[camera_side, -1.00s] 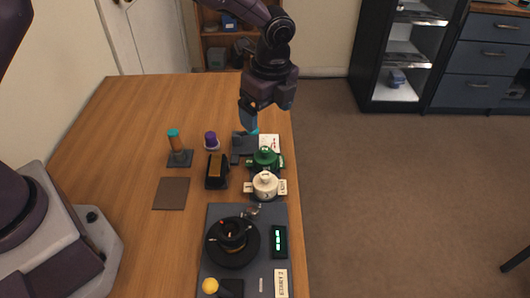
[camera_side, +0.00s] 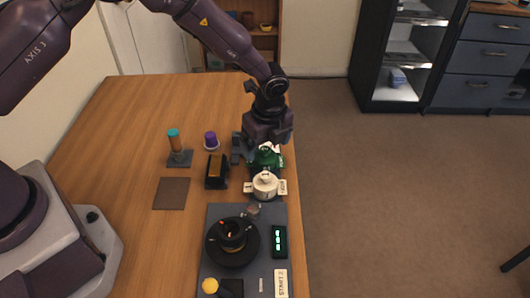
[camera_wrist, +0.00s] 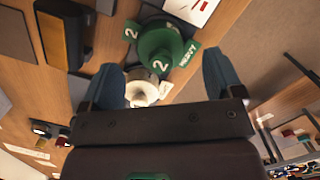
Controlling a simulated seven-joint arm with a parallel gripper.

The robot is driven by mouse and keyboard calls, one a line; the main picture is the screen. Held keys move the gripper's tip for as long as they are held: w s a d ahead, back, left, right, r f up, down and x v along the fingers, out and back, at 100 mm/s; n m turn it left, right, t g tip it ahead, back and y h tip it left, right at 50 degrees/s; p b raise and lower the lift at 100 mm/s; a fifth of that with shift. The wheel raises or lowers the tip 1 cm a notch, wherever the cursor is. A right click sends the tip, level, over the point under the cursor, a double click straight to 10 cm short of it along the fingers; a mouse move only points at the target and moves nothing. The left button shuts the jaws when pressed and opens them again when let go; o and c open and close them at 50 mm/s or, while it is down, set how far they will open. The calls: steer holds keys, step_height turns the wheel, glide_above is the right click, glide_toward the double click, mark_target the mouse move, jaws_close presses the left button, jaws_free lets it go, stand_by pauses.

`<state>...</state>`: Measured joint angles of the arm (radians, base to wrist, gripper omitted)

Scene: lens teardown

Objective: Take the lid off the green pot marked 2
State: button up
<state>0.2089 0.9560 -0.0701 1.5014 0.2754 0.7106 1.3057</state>
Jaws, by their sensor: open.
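The green pot (camera_side: 267,164) stands near the table's right edge, just behind the white pot (camera_side: 265,186). In the wrist view the green pot (camera_wrist: 148,22) carries tags reading 2 and HEAVY. Its round green lid (camera_wrist: 163,48) is on it and also bears a 2. My gripper (camera_side: 266,145) is low over the green pot's far side and hides part of it in the side view. In the wrist view my two blue fingers (camera_wrist: 160,66) are spread wide and empty, one to each side of the lid's line. Whether they touch the pot cannot be told.
The dark block with a tan top (camera_side: 216,170) stands left of the pots. A purple-topped piece (camera_side: 211,140), an orange-and-teal post (camera_side: 176,146) and a brown mat (camera_side: 171,193) lie farther left. A grey station with a black dial (camera_side: 232,242) fills the front.

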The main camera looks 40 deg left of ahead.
step_height(320, 180, down, 2)
steer(key=shift+a+f, duration=0.1)
steer(key=c, duration=1)
